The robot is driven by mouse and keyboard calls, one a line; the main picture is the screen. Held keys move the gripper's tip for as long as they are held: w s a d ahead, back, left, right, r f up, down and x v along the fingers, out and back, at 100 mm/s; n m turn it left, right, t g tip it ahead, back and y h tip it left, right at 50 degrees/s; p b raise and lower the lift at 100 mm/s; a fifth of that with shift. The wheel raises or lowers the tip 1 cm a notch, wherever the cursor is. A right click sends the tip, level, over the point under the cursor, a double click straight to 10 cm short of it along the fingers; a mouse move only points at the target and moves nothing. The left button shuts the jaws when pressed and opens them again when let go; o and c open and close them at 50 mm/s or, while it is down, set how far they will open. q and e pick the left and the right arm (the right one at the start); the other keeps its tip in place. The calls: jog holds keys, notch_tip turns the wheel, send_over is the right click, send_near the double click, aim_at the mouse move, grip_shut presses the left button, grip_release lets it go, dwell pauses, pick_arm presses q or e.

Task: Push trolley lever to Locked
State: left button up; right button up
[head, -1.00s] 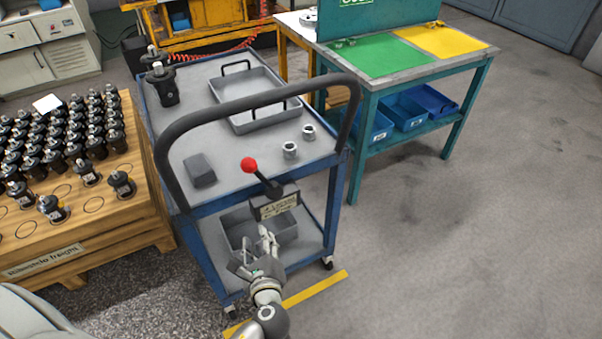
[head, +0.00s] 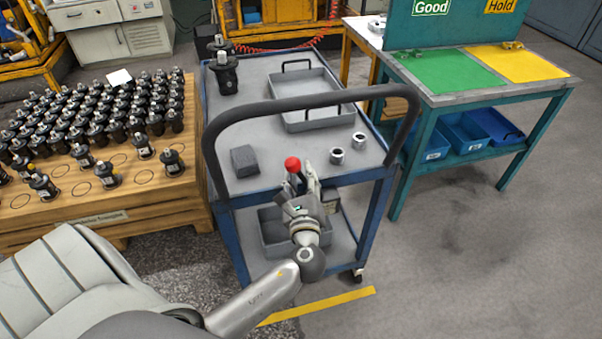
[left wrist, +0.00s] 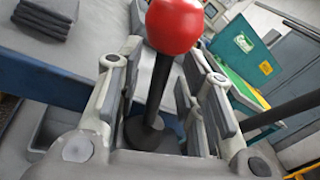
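The trolley (head: 262,185) is blue with a grey top and a black push handle (head: 300,103). Its lever has a red ball knob (head: 292,164); in the left wrist view the knob (left wrist: 174,25) sits on a black stem (left wrist: 160,88) rising from a dark round base. My left gripper (head: 300,180) is at the lever, on the near side of the trolley. In the left wrist view its two fingers (left wrist: 160,85) stand apart on either side of the stem, with gaps visible. The lever's label plate is mostly hidden behind the gripper. My right gripper is not in view.
The trolley top carries a grey tray (head: 310,118), two metal rings, a dark block (head: 244,161) and black motors. A wooden pallet (head: 150,205) of motors stands left. A teal table (head: 470,98) stands right. Floor at the right is clear.

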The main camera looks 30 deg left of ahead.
pick_arm(q)
jog(key=shift+w+a, duration=0.3)
jog(key=shift+w, duration=0.05)
jog(key=shift+c, duration=0.3)
grip_shut()
